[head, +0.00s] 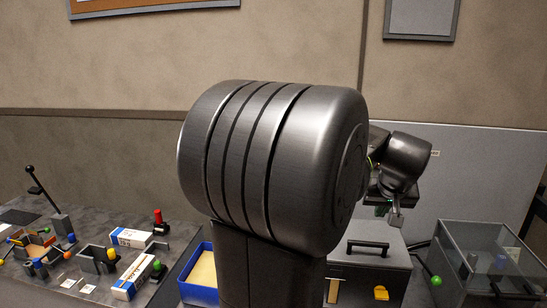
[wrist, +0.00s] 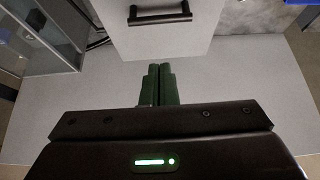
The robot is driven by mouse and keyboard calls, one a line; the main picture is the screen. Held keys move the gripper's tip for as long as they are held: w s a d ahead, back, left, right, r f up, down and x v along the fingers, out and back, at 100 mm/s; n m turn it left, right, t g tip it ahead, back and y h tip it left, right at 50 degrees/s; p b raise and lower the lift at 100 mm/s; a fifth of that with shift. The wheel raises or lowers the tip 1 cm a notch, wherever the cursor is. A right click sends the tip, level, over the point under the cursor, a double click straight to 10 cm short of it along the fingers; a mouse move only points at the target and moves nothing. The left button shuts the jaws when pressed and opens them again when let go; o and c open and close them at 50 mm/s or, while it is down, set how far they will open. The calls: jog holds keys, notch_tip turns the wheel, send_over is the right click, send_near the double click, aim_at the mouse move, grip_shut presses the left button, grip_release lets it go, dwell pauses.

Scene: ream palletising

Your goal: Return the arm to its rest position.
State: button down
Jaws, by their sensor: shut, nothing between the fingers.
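My gripper (wrist: 159,84) is shut and empty in the wrist view, its two green fingers pressed together over a pale grey surface. In the head view my gripper (head: 396,218) shows small at the right, in front of the grey panel and above the grey box. A large dark joint of my arm fills the middle of the head view and hides what is behind it.
A grey box with a black handle (head: 368,245) stands below my gripper. A clear-walled case (head: 490,255) is at the right. A blue tray (head: 190,290) is left of my arm. White-and-blue packs (head: 131,237) and coloured-knob fixtures crowd the left bench.

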jog(key=x, duration=0.8)
jog(key=s+x, duration=0.1)
jog(key=x, duration=0.3)
jog(key=shift+f, duration=0.25)
jog(key=shift+a+f, duration=0.1)
jog(key=shift+f, duration=0.3)
